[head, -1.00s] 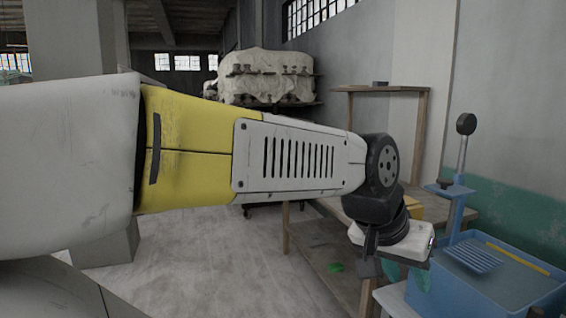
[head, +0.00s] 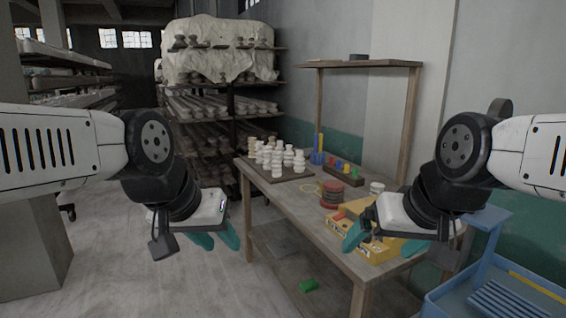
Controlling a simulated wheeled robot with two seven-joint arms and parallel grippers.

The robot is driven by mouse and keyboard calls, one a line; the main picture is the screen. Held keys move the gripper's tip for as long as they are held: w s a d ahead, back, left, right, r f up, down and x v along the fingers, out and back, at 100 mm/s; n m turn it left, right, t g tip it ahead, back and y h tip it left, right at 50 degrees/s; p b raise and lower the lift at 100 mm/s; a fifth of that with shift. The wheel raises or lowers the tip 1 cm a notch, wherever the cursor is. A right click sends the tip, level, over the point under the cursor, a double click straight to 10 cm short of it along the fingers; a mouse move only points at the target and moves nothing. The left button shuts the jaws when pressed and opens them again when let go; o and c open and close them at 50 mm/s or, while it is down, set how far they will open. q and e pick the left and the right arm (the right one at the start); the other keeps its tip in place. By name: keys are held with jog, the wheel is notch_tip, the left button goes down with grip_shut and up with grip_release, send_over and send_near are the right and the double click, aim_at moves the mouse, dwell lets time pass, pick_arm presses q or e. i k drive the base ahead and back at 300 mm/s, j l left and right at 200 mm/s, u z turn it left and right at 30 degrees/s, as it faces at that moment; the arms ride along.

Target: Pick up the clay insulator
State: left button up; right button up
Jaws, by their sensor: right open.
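Several pale clay insulators (head: 277,163) stand upright in a group on a dark board (head: 286,177) at the far left end of the wooden table. I cannot tell which one the task means. My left gripper (head: 215,240) hangs in front of the table's left side, with its teal fingers apart and nothing seen between them. My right gripper (head: 382,243) is open above the near right part of the table, by a yellow box (head: 374,248). Neither gripper is touching an insulator.
A red-brown round container (head: 332,195) stands mid-table, with a rack of coloured pieces (head: 343,172) behind it. A green item (head: 308,286) lies on the lower shelf. A blue basin (head: 470,297) stands at right. Loaded shelves (head: 222,105) stand behind.

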aim_at(289, 162)
jog(key=i+j, duration=0.15)
jog(key=i, duration=0.2)
jog(key=i+j, duration=0.1)
jog(key=i, duration=0.25)
jog(key=i+j+z, duration=0.1)
jog(key=i+j, duration=0.2)
jog(key=i+j+z, duration=0.1)
jog(key=i+j, duration=0.2)
jog(key=i+j+z, duration=0.1)
jog(key=i+j, duration=0.25)
jog(key=i+j+z, duration=0.15)
jog(key=i+j, duration=0.2)
jog(key=i+j+z, duration=0.1)
jog(key=i+j, duration=0.25)
jog(key=i+j+z, duration=0.1)
jog(key=i+j, duration=0.15)
jog(key=j, duration=0.2)
jog(key=i+j+z, duration=0.1)
jog(key=i+j, duration=0.2)
jog(key=j, duration=0.15)
jog(key=i+j+z, duration=0.1)
jog(key=i+j, duration=0.15)
jog(key=j, duration=0.2)
